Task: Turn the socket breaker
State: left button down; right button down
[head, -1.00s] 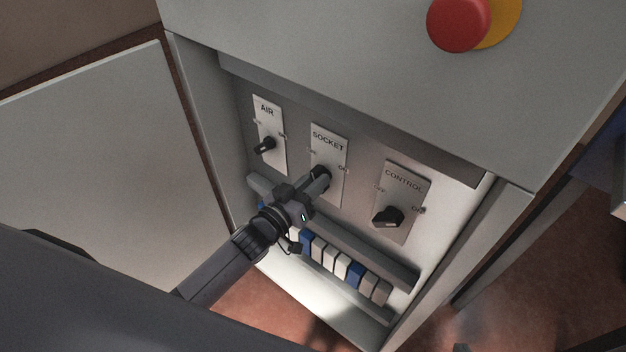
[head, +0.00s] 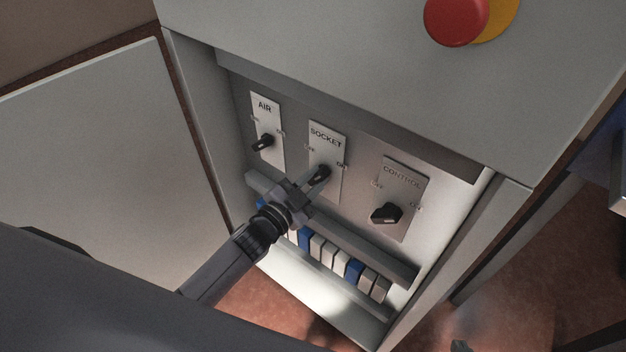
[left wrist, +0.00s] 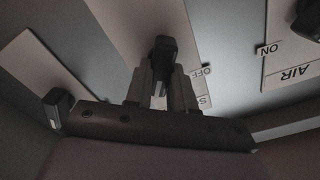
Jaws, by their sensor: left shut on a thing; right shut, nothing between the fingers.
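The socket breaker is a black rotary knob (head: 323,172) on a pale plate (head: 326,150) marked SOCKET, with OFF on its left and ON on its right. My left gripper (head: 318,181) reaches it from the lower left and is shut on the knob. In the left wrist view the black knob (left wrist: 163,50) stands between the two grey fingers (left wrist: 160,90), with the OFF mark beside it. The fingers hide part of the knob, so its exact angle is hard to read. My right gripper is not clearly in view.
The AIR knob (head: 262,142) is to the left and the CONTROL knob (head: 386,213) to the right. A row of blue, white and grey breakers (head: 330,252) lies below. The open cabinet door (head: 110,150) stands left; a red button (head: 456,20) is above.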

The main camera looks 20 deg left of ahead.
pick_arm(q)
jog(key=shift+m, duration=1.1)
jog(key=c, duration=1)
grip_release()
jog(key=shift+o, duration=0.2)
jog(key=v, duration=0.7)
jog(key=shift+s, duration=0.1)
